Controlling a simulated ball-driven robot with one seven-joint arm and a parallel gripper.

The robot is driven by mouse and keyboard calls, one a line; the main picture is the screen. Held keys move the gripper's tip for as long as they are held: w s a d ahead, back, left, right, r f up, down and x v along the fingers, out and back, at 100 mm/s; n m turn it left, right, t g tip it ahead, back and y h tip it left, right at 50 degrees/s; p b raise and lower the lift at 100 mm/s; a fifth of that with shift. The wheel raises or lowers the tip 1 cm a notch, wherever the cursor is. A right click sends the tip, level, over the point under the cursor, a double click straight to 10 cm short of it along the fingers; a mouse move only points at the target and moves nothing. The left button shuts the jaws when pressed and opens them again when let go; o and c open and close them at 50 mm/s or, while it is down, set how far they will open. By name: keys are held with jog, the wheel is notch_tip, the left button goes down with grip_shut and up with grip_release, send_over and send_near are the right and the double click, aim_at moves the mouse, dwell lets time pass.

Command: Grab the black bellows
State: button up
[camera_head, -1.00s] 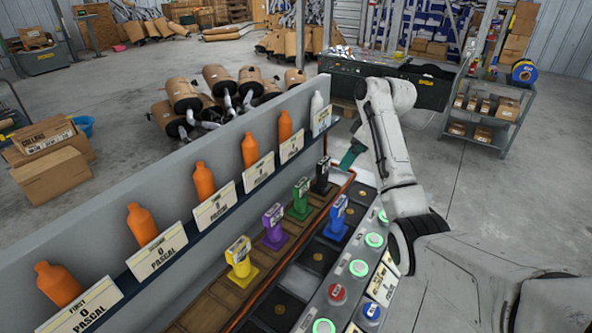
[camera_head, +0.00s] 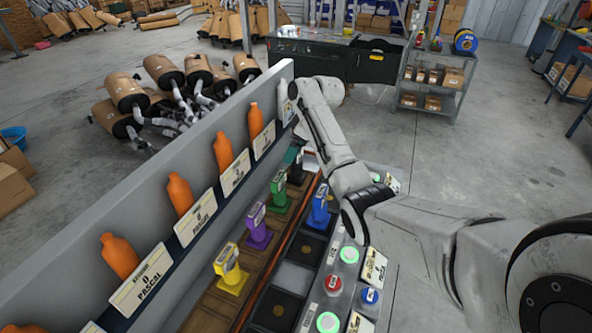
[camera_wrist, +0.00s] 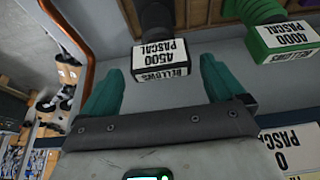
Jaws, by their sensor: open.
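The black bellows (camera_wrist: 155,50) is at the top middle of the wrist view, with a white label reading "4500 PASCAL BELLOWS". It lies ahead of and between the teal fingers of my gripper (camera_wrist: 160,85). The fingers are spread apart and hold nothing; a gap seems to remain between them and the bellows. In the head view the black bellows (camera_head: 297,170) stands at the far end of the row, partly hidden by my arm.
The green bellows (camera_wrist: 280,40) stands close beside the black one. Purple (camera_head: 257,228), yellow (camera_head: 230,270) and blue (camera_head: 319,207) bellows stand nearer. A grey panel (camera_head: 205,130) with orange bottles runs along the left. A button console (camera_head: 340,285) is on the right.

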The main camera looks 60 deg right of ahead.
aim_at(297, 165)
jog(key=x, duration=0.4)
jog(key=shift+s+a+f+p, duration=0.1)
jog(key=shift+s+f+p, duration=0.05)
jog(key=shift+p, duration=0.15)
jog(key=c, duration=1.7)
